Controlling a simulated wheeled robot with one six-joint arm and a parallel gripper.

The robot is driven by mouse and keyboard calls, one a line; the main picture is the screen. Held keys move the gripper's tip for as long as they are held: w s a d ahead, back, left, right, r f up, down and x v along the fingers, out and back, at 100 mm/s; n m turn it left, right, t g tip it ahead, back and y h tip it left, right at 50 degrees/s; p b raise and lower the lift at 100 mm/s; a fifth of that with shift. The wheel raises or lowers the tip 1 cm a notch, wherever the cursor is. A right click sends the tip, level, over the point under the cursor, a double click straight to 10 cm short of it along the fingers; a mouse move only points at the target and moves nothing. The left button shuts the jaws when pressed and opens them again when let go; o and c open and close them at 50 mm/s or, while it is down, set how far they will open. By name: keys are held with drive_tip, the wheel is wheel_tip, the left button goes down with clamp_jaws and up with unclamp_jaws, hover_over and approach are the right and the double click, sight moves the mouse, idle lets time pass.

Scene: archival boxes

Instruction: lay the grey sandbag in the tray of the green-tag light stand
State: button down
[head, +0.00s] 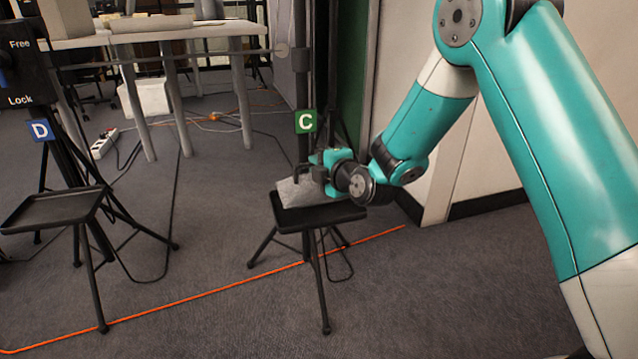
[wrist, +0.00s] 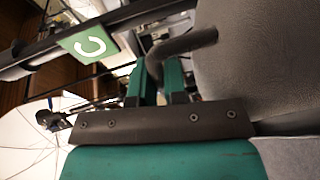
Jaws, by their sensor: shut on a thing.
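The grey sandbag (head: 300,192) is at the black tray (head: 335,219) of the light stand with the green C tag (head: 306,122). Its underside looks close to the tray or touching it; I cannot tell which. The bag lies over the tray's left and middle part. My gripper (head: 319,172) is above the bag, shut on its dark handle. In the wrist view, the handle (wrist: 190,42) passes between the fingers of my gripper (wrist: 167,80). The bag (wrist: 255,60) fills the upper right there, and the green tag (wrist: 87,44) shows at upper left.
A second stand with a blue D tag (head: 39,130) and an empty tray (head: 52,210) stands at left. A table (head: 160,35) is behind. An orange cable (head: 190,299) crosses the floor near the stand legs. A wall (head: 490,150) is at right.

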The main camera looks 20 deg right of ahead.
drive_tip(key=shift+f+b, duration=0.75)
drive_tip(key=shift+f, duration=1)
drive_tip(key=shift+f, duration=0.15)
drive_tip(key=c, duration=1.2)
unclamp_jaws()
drive_tip(key=shift+o, duration=0.2)
